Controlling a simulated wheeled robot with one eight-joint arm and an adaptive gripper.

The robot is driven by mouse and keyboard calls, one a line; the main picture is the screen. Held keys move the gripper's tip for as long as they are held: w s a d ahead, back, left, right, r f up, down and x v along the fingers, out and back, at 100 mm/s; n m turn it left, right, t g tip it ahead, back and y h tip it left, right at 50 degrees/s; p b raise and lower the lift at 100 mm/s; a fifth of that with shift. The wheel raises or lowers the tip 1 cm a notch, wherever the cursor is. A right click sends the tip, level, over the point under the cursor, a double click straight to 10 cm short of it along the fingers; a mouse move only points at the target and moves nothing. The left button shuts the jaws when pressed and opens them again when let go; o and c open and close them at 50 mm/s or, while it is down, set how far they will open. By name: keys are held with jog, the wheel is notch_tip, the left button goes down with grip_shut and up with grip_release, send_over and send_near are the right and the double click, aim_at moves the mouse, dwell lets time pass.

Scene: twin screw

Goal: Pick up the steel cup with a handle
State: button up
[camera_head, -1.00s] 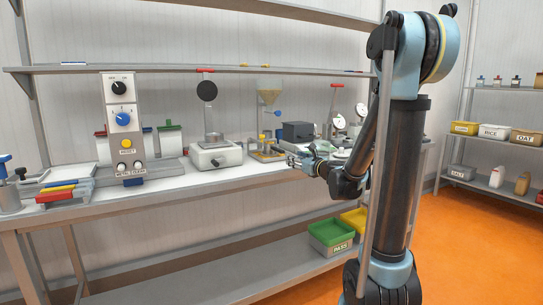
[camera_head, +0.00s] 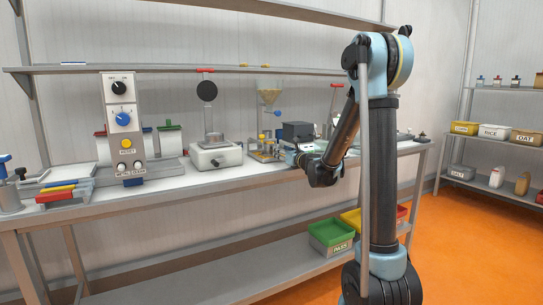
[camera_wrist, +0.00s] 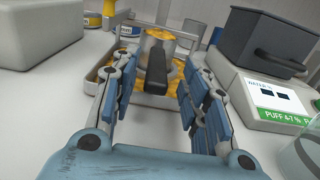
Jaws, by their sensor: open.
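The steel cup (camera_wrist: 160,37) stands upright in the wrist view, in a shallow metal tray (camera_wrist: 88,75) with orange-yellow pieces. Its black handle (camera_wrist: 157,68) points towards the camera and lies between the two fingers of my gripper (camera_wrist: 156,92). The blue jointed fingers are open, one on each side of the handle, with visible gaps. In the head view my gripper (camera_head: 292,153) is low over the bench, just right of the tray area; the cup is too small to make out clearly there.
A moisture meter (camera_wrist: 270,100) with a dark lidded box (camera_wrist: 270,42) stands close on the right. A pale grey block (camera_wrist: 40,30) is at the left. A glass rim (camera_wrist: 306,150) shows at lower right. In the head view the white scale (camera_head: 214,158) stands left of my gripper.

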aim_at(268, 146)
jog(key=shift+r+x, duration=0.1)
jog(key=shift+x, duration=1.25)
jog(key=shift+r+x, duration=0.15)
jog(key=shift+x, duration=1.2)
jog(key=shift+s+a, duration=0.1)
grip_shut()
